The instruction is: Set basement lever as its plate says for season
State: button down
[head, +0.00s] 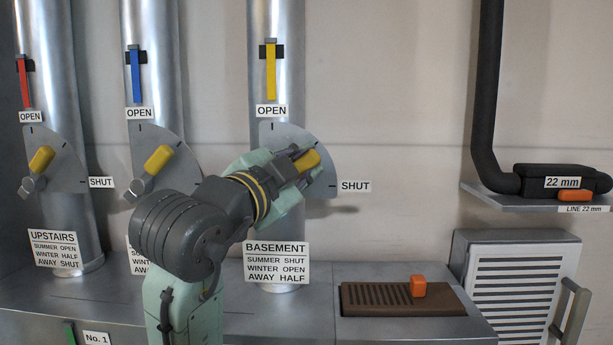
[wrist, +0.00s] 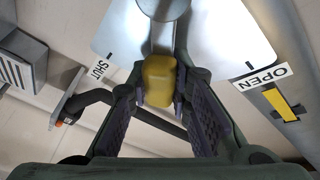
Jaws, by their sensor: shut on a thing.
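The basement lever's yellow handle (head: 308,160) sits in front of a grey quadrant plate (head: 322,150) on the right-hand duct. It points up and right, between the OPEN mark at top and the SHUT mark at right, roughly midway. My gripper (head: 298,168) is shut on this handle. The wrist view shows the handle (wrist: 160,80) between both fingers, with the SHUT label (wrist: 99,68) at left and the OPEN label (wrist: 263,78) at right. The basement plate (head: 276,262) reads SUMMER SHUT, WINTER OPEN, AWAY HALF. My wrist hides part of the quadrant.
Two similar levers, upstairs (head: 41,160) and middle (head: 158,160), stand to the left, the middle one close to my arm. An orange block (head: 418,286) rests on a brown slotted base (head: 365,300). A black pipe (head: 485,90) and shelf (head: 530,199) are at right.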

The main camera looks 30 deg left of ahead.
jog(key=shift+s+a+r+n, duration=0.1)
jog(key=shift+a+r+n, duration=0.15)
jog(key=shift+n, duration=0.35)
jog(key=c, duration=1.4)
grip_release()
jog(key=shift+c, duration=0.2)
